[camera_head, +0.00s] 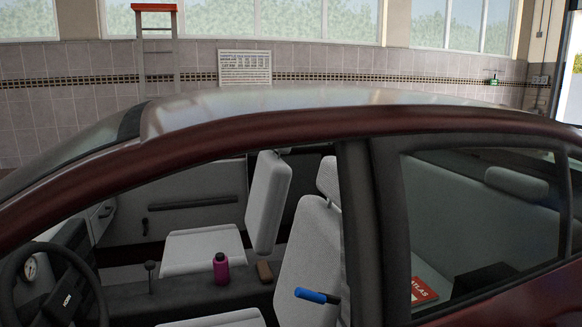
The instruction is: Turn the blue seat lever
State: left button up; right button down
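The blue seat lever (311,295) shows in the head view at the lower middle, on the side of the near light-grey front seat. Its blue grip points left and slightly up, and a short dark end (333,299) is at its right. The near seat's backrest (308,250) stands upright, leaning a little to the right. Part of its seat cushion (225,319) shows at the bottom edge. Neither of my grippers is in view, and nothing touches the lever.
The dark red car's roof frame (250,128) and door pillar (360,220) border the opening. A steering wheel (60,295) is at lower left. A red book (423,290) lies in the rear.

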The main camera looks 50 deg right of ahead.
aim_at(320, 298)
jog(key=l+z, duration=0.2)
jog(key=z, duration=1.15)
jog(key=i+l+z, duration=0.1)
jog(key=i+l, duration=0.15)
jog(key=l, duration=0.15)
jog(key=i+l+z, duration=0.1)
jog(key=i+l, duration=0.15)
jog(key=k+l, duration=0.1)
jog(key=k, duration=1.55)
